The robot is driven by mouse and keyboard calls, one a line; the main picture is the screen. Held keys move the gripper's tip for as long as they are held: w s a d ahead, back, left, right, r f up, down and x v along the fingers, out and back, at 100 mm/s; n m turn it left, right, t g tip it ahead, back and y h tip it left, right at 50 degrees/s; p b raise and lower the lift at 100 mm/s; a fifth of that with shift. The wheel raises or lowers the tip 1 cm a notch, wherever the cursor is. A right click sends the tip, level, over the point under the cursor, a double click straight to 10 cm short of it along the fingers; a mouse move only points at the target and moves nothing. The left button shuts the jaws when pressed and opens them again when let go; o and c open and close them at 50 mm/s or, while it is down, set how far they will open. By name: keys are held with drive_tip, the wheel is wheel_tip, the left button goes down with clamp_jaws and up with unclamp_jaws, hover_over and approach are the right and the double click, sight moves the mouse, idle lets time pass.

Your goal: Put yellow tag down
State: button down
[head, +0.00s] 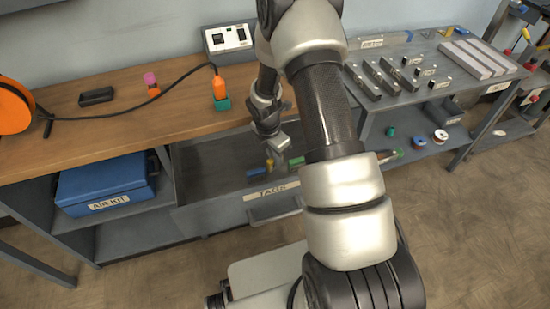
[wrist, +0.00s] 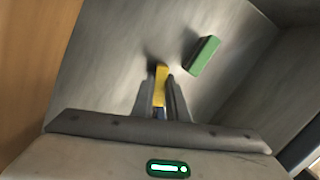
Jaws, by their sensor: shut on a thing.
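The yellow tag (wrist: 161,73) is between the two fingers of my gripper (wrist: 163,92) in the wrist view, and the fingers are shut on it. The tag stands out past the fingertips above the grey floor of the open drawer. I cannot tell whether it touches the floor. In the head view the yellow tag (head: 270,164) shows as a small spot below my gripper (head: 272,155), inside the drawer labelled "TAGS" (head: 215,207). A green tag (wrist: 203,55) lies in the drawer to the right of the yellow one, apart from it.
A blue tag (head: 257,174) lies near the drawer's front in the head view. The wooden bench (head: 125,125) overhangs behind, with an orange plug (head: 220,87) on it. A blue kit box (head: 105,186) sits left. The drawer's left part is clear.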

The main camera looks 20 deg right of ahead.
drive_tip(key=shift+f, duration=0.2)
drive_tip(key=c, duration=1.7)
unclamp_jaws()
drive_tip(key=shift+c, duration=0.2)
drive_tip(key=shift+r, duration=0.1)
